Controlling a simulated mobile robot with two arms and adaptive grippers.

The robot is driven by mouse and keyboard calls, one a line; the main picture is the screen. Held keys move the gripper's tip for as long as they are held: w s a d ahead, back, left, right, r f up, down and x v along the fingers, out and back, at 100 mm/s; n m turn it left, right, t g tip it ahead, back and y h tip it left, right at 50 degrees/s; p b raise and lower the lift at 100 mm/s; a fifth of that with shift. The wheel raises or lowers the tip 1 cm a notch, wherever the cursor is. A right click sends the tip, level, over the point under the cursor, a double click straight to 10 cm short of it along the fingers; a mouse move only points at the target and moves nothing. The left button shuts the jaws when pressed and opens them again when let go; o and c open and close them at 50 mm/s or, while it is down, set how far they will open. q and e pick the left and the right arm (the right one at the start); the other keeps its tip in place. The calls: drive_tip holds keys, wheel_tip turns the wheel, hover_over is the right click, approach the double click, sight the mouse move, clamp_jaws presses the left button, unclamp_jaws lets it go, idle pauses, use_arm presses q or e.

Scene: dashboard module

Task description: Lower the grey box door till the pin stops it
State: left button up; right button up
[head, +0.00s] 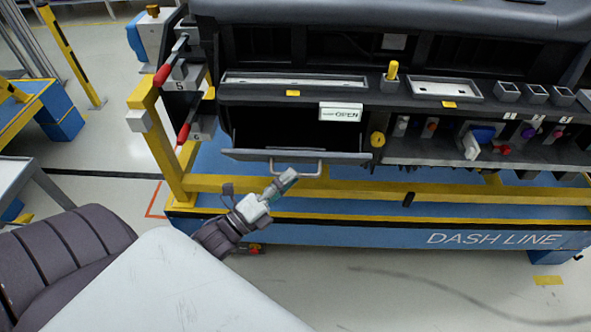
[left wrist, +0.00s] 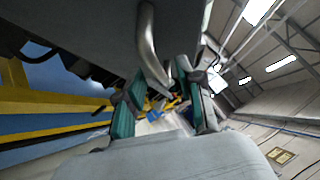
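The grey box door (head: 250,155) shows nearly edge-on in the head view, swung out below the dark opening of the box. Its bar handle (head: 312,175) hangs on the front side. In the left wrist view, the door (left wrist: 85,25) fills the top and the handle (left wrist: 148,45) comes down toward the fingers. My left gripper (head: 287,178) is at the handle; its teal-padded fingers (left wrist: 158,100) stand apart, with background visible between them. I cannot tell whether either finger touches the bar. The pin is not clearly identifiable. My right gripper is not in view.
An "OPEN" label (head: 341,112) sits above the box opening. A yellow knob (head: 377,139) is right of the door. A yellow rail (head: 370,190) runs below it. Red-handled tools (head: 164,74) hang at the left. The floor in front is clear.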

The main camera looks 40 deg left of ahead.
use_arm(q)
drive_tip(key=shift+x, duration=1.3)
drive_tip(key=c, duration=0.7)
clamp_jaws()
